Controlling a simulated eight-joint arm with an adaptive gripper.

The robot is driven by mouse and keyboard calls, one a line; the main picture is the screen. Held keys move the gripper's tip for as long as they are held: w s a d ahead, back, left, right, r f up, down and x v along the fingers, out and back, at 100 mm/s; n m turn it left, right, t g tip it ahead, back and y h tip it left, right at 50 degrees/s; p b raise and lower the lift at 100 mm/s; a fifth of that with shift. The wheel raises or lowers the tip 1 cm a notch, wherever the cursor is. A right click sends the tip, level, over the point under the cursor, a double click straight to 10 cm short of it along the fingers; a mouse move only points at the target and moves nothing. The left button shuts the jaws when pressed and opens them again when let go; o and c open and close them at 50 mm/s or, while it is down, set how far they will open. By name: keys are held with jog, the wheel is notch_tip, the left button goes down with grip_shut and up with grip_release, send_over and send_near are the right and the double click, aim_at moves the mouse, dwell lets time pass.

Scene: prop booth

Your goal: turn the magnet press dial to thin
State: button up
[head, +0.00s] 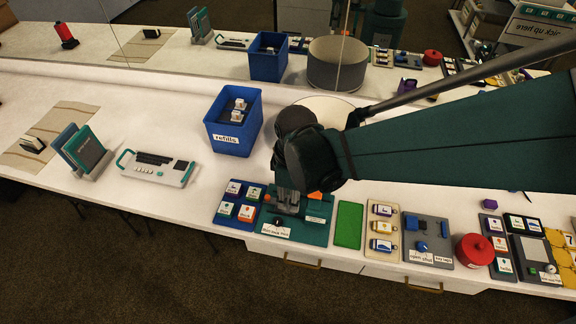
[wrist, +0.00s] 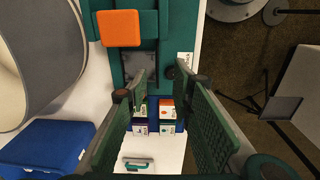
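The magnet press (head: 312,232) is a dark green unit at the table's front edge, partly hidden by my arm. In the wrist view it shows a dark plate (wrist: 140,68) and a large orange square (wrist: 120,28). A small dark round knob, the dial (head: 278,222), sits at its front by a white label; it also shows in the wrist view (wrist: 170,73). The dial's setting is too small to read. My gripper (wrist: 160,88) is open, with its fingers spread and empty above the press. The dial lies between the fingertips in the picture, closer to the right one; I cannot tell the height gap.
A tray of picture tiles (head: 227,207) adjoins the press on the left, and a green mat (head: 348,226) lies to its right. The blue refills bin (head: 232,138) stands behind. A keyboard-like device (head: 158,168) is farther left. Clear table lies between it and the bin.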

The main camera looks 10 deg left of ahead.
aim_at(278, 220)
jog(key=s+a+f+n, duration=0.2)
jog(key=a+f, duration=0.1)
jog(key=shift+a+g, duration=0.3)
dwell(0.3)
jog(key=shift+s+f+b, duration=0.1)
jog(key=shift+f+b, duration=0.65)
jog(key=shift+f, duration=3.1)
jog(key=c, duration=0.6)
